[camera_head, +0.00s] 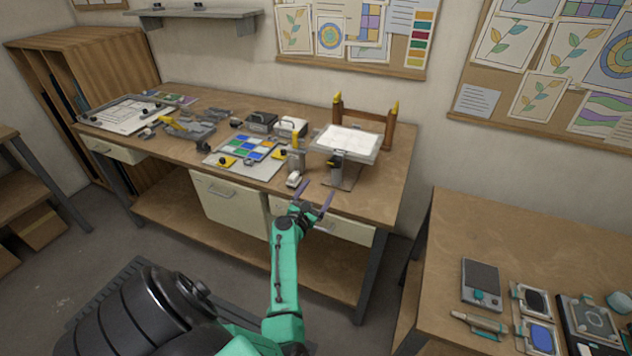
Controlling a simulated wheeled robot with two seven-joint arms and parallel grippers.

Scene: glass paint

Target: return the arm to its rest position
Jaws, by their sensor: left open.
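My left gripper (314,202) is at the end of a green arm that comes up from the bottom of the head view. Its two thin purple-grey fingers are spread apart with nothing between them. It shows in front of the front edge of the wooden workbench (370,199), close to a small white item (293,179) near that edge. I cannot tell the exact gap between them. My right gripper is not in view.
The bench holds a glass panel on a stand (345,140), a colored tile board (243,157) and a drawing board (125,115). A second table (540,230) at right holds tools. Floor shows between the tables.

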